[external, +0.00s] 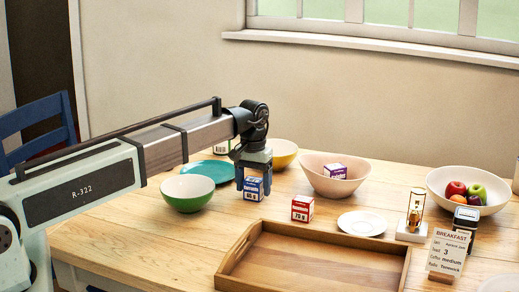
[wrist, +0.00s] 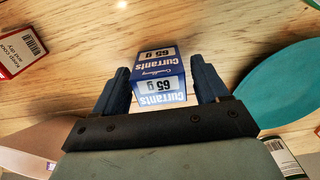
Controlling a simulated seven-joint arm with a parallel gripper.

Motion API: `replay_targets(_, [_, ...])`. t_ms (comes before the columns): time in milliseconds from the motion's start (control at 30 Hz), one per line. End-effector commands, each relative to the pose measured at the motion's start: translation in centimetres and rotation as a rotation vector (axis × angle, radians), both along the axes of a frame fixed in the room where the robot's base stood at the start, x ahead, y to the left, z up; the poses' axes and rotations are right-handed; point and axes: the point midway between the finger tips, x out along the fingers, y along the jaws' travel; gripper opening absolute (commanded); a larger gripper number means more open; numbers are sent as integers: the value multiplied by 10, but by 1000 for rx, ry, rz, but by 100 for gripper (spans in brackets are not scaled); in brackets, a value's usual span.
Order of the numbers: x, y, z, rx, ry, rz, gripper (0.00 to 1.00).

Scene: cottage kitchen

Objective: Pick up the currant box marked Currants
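The blue and white currant box (external: 253,189) stands on the wooden table; its label reads "Currants 65 g" in the wrist view (wrist: 160,75). My gripper (external: 253,180) points down over it with one finger on each side. In the wrist view my gripper (wrist: 160,84) is open around the box, with a narrow gap showing between each finger and the box. The box's underside is hidden.
A red box (external: 302,208) stands to the right, before a pink bowl (external: 322,178) holding a purple box (external: 335,171). A green bowl (external: 188,193), teal plate (external: 208,171) and yellow bowl (external: 284,154) are close by. A wooden tray (external: 232,259) lies in front.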

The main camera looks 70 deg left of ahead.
Motion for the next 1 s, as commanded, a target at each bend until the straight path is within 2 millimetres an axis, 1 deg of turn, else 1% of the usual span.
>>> replay_targets(33, [0, 0, 0, 0, 0, 0, 69])
replay_targets(67, [0, 0, 0, 0, 0, 0, 66])
replay_targets(467, [0, 0, 0, 0, 0, 0, 27])
replay_targets(767, [0, 0, 3, 1, -1, 0, 26])
replay_targets(867, [1, 0, 11, 1, -2, 0, 26])
replay_targets(1000, [1, 0, 31, 1, -2, 0, 26])
